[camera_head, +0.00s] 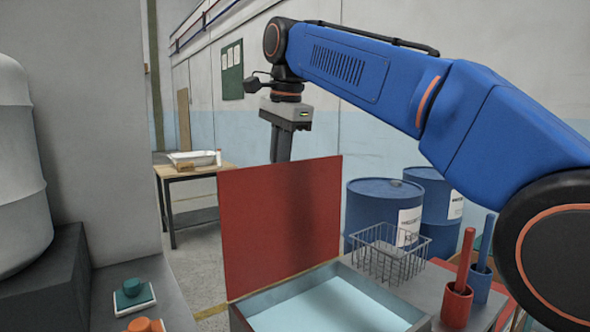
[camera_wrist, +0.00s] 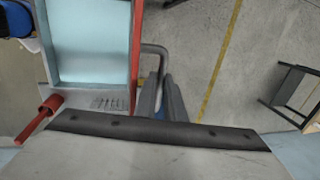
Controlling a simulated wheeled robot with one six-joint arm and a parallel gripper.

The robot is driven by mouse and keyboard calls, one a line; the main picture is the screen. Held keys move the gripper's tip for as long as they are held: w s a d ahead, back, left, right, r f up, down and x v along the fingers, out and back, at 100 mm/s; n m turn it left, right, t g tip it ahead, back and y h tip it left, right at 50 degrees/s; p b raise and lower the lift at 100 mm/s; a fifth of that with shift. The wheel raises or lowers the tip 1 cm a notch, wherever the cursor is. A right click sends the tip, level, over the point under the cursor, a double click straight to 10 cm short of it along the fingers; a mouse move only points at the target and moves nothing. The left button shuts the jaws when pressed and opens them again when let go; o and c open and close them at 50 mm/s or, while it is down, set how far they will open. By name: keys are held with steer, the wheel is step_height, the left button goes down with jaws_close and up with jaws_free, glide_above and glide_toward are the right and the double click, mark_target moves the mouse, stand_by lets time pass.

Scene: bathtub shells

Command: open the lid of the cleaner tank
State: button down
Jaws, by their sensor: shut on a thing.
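The lid (camera_head: 280,222) of the cleaner tank is a flat red panel standing about upright along the tank's left edge in the head view. The tank (camera_head: 385,292) is open on top, with pale blue liquid (camera_head: 325,308) inside. In the wrist view the lid (camera_wrist: 136,45) shows nearly edge-on beside the tank. A grey bent handle (camera_wrist: 158,50) stands out from the lid's outer side. My gripper (camera_wrist: 163,98) is shut on this handle. In the head view my gripper (camera_head: 281,146) comes down behind the lid, which hides its fingertips and the handle.
A wire basket (camera_head: 390,255), a red cup with a brush (camera_head: 457,300) and blue drums (camera_head: 380,205) stand to the right. A wooden table (camera_head: 200,174) with a white tray (camera_head: 192,158) is behind. Floor is clear beyond the lid.

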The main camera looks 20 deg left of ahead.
steer(key=shift+w+a+f, duration=0.15)
steer(key=shift+w+a, duration=0.7)
steer(key=shift+a, duration=0.1)
steer(key=c, duration=1.8)
jaws_free()
steer(key=shift+c, duration=0.2)
step_height(320, 180, up, 7)
steer(key=d, duration=0.1)
steer(key=shift+s+r, duration=0.2)
steer(key=shift+s, duration=0.25)
steer(key=shift+d, duration=0.1)
steer(key=shift+s, duration=0.1)
